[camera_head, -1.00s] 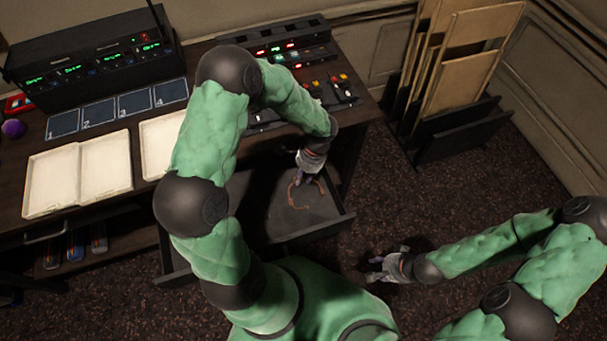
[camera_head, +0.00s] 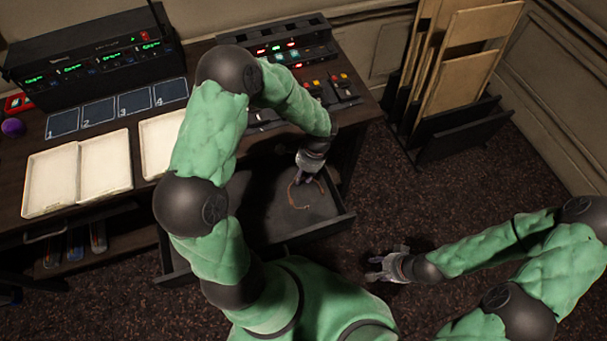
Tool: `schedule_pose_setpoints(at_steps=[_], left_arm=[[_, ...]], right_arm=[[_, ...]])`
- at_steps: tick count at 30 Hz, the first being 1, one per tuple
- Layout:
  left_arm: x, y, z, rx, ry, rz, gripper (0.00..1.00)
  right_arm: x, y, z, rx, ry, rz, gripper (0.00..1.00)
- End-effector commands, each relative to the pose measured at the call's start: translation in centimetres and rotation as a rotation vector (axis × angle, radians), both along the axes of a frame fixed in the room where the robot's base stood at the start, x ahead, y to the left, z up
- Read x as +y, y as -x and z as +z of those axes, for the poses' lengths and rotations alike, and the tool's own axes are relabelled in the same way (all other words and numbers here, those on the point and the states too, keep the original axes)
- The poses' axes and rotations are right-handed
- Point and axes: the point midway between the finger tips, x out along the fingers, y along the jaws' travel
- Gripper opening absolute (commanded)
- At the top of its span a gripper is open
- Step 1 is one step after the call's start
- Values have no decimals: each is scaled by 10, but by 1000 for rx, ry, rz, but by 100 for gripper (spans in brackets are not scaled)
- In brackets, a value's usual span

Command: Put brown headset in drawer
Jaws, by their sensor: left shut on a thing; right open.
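The brown headset (camera_head: 293,201) shows as a thin curved band in the open drawer (camera_head: 330,221), near its right side. My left gripper (camera_head: 301,181) reaches down into the drawer and is shut on the headset at its upper part. Part of the headset is hidden by the gripper, and I cannot tell whether it rests on the drawer floor. The drawer is pulled out from under the desk, and my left arm covers its left part. My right gripper (camera_head: 374,270) is open and empty, above the carpet to the right of the drawer.
The desk (camera_head: 100,218) carries pale trays (camera_head: 105,165), numbered dark squares (camera_head: 98,112), a black rack unit (camera_head: 85,60) and a mixer panel (camera_head: 285,50). A rack of boards (camera_head: 470,60) stands at the back right. The carpet right of the drawer is clear.

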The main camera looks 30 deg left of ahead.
Motion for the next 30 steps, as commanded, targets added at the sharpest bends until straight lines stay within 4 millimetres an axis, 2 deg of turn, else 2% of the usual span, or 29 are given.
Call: schedule_pose_setpoints(at_steps=[30], left_arm=[[1,1,-23,0,0,0,0]], right_arm=[[0,0,-18,0,0,0,43]])
